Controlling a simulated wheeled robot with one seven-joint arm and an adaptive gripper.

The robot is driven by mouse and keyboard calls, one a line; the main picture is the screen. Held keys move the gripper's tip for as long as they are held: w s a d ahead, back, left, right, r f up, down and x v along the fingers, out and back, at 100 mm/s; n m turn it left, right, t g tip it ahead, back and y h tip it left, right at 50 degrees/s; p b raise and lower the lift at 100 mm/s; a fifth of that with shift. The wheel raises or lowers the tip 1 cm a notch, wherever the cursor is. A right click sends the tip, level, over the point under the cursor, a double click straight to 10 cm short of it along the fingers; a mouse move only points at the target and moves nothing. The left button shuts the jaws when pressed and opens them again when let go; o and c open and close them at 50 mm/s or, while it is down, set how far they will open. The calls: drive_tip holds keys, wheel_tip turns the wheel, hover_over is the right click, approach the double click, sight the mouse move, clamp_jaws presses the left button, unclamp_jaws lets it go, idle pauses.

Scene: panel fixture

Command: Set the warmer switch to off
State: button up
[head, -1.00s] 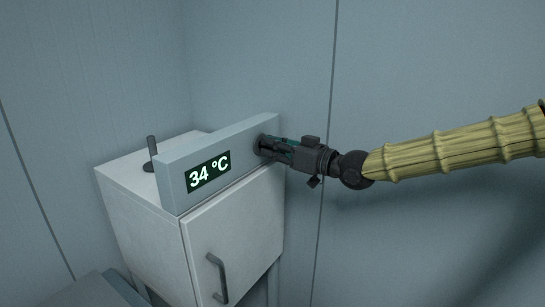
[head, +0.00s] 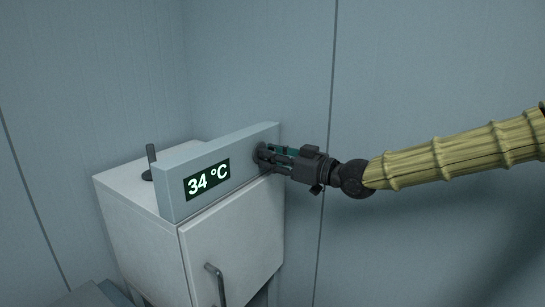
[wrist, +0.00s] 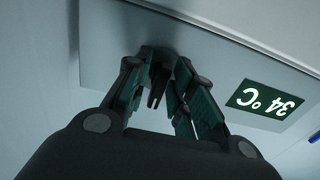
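The warmer is a pale cabinet (head: 235,235) with a grey front panel (head: 172,192) along its top edge. A green display (head: 206,179) on the panel reads 34 °C; it shows upside down in the wrist view (wrist: 265,101). A dark round switch knob (wrist: 160,62) sits on the panel, to the right of the display in the head view. My gripper (head: 266,157) is at the knob, its fingers on either side of it in the wrist view. Whether the fingers touch the knob is unclear. The knob's setting cannot be read.
A grey door handle (head: 216,285) sticks out from the cabinet front below the panel. A dark upright lever (head: 151,160) stands on the cabinet top. Plain wall panels surround the cabinet, with free room to the right.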

drive_tip(key=shift+r, duration=0.1)
drive_tip(key=v, duration=1.2)
idle(0.5)
drive_tip(key=s+a+f+m+g+h, duration=0.1)
drive_tip(key=s+f+m+h, duration=0.15)
drive_tip(key=f, duration=1.05)
drive_tip(key=s+a+f+m+g+h, duration=0.1)
drive_tip(key=s+f+m+g+h, duration=0.2)
drive_tip(key=f, duration=1)
drive_tip(key=s+a+f+m+h, duration=0.15)
drive_tip(key=s+f, duration=0.35)
drive_tip(key=f, duration=0.8)
drive_tip(key=s+d+f+m+g+h, duration=0.1)
drive_tip(key=s+d+f+g+h, duration=0.1)
drive_tip(key=s+d+f, duration=0.3)
drive_tip(key=s+d+f+m+g+h, duration=0.2)
drive_tip(key=s+d+f, duration=0.4)
drive_tip(key=s+f, duration=0.5)
drive_tip(key=s+d+f+m+g+h, duration=0.1)
drive_tip(key=s+d+f+h, duration=0.3)
drive_tip(key=s+f, duration=0.4)
drive_tip(key=s+d+g, duration=0.1)
drive_tip(key=s, duration=0.4)
drive_tip(key=shift+s+d+f+m, duration=0.2)
drive_tip(key=shift+s+f+m, duration=0.1)
drive_tip(key=shift+m, duration=0.1)
